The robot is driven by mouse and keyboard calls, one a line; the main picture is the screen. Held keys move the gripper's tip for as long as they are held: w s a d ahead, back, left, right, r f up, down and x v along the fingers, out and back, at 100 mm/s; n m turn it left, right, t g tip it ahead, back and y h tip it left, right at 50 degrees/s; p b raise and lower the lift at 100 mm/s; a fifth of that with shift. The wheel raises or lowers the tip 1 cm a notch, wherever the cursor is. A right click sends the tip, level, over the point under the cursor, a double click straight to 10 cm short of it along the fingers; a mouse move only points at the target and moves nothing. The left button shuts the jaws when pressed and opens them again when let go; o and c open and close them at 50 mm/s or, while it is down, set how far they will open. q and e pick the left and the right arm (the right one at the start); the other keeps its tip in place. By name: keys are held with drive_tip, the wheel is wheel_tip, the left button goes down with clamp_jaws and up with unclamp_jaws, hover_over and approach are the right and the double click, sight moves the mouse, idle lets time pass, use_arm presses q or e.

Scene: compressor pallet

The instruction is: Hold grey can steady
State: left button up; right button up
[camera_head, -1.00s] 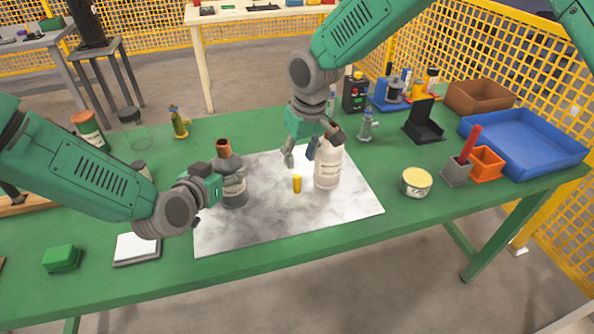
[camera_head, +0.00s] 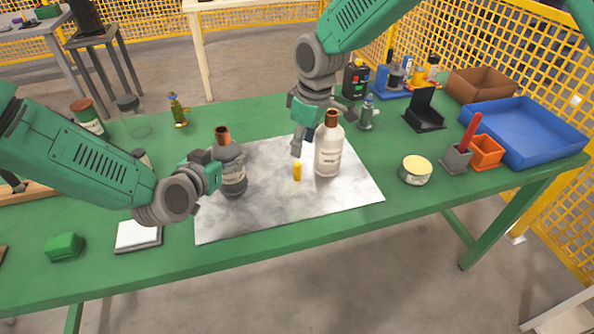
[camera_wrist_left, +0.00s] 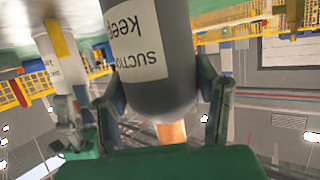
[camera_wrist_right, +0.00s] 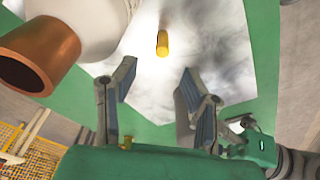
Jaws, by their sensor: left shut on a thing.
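The grey can (camera_head: 232,172) stands upright on the pale marbled sheet, with a copper-coloured neck and a white label. My left gripper (camera_head: 217,168) is shut on its body from the left. In the left wrist view the grey can (camera_wrist_left: 158,60) sits between the two fingers and appears upside down. A white can (camera_head: 328,150) with a copper-coloured neck stands to the right. My right gripper (camera_head: 320,127) is open and empty beside and behind its neck. In the right wrist view the white can (camera_wrist_right: 85,25) is left of the open fingers (camera_wrist_right: 158,78).
A small yellow piece (camera_head: 297,171) stands on the marbled sheet (camera_head: 270,218) between the cans. A round tin (camera_head: 415,170), a blue tray (camera_head: 525,135) and an orange bin (camera_head: 487,152) are to the right. A white pad (camera_head: 138,236) and green block (camera_head: 64,247) are at front left.

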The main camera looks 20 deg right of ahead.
sight(298, 163)
drive_tip(key=f, duration=0.5)
drive_tip(key=a+f, duration=0.1)
drive_tip(key=f, duration=0.1)
drive_tip(key=shift+w+f, duration=0.15)
drive_tip(key=shift+w, duration=0.25)
clamp_jaws()
